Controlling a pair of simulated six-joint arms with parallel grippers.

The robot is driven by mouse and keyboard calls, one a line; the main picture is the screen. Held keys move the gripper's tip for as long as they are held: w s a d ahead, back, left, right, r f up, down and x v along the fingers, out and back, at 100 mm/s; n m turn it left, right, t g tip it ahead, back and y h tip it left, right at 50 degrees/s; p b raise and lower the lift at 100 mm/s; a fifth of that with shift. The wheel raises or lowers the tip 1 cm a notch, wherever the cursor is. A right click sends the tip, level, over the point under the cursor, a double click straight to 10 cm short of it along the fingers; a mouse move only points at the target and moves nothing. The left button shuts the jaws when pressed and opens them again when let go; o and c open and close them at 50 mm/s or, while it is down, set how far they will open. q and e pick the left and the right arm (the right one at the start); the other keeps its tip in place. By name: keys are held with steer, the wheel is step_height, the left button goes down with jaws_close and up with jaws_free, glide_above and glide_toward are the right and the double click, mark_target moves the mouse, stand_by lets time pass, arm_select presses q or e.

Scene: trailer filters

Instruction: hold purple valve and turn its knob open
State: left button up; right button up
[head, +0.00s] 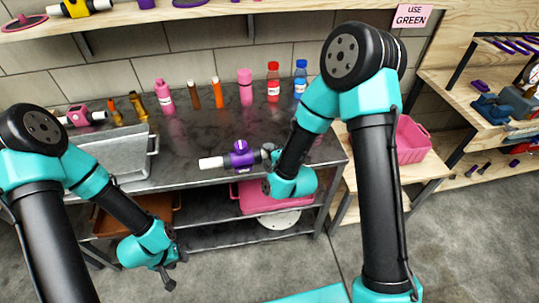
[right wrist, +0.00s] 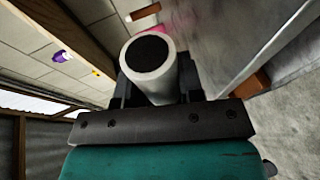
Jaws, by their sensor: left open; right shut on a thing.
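The purple valve (head: 241,158) is near the front edge of the dark steel table in the head view. It has a purple body with a purple knob on top, and a white pipe end points left. My right gripper (head: 268,156) is shut on its right end. In the right wrist view a white pipe end (right wrist: 150,68) with a dark opening sits between the jaws of my right gripper (right wrist: 150,90); the purple part is hidden there. My left gripper (head: 166,272) is open and empty at the lower left, well away from the valve.
The steel table (head: 205,137) carries a grey metal tray (head: 112,163) at left and several bottles along the back, including a red one (head: 273,88) and a blue one (head: 300,85). Below are a brown tray (head: 150,206) and a pink bin (head: 250,195). A pink crate (head: 412,140) stands right.

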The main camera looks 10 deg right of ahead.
steer(key=shift+w+d, duration=0.6)
steer(key=shift+w, duration=1.8)
steer(key=shift+w+d, duration=0.6)
steer(key=shift+w, duration=1.75)
steer(key=shift+w+d, duration=0.6)
steer(key=shift+w, duration=1.8)
steer(key=shift+f, duration=2.4)
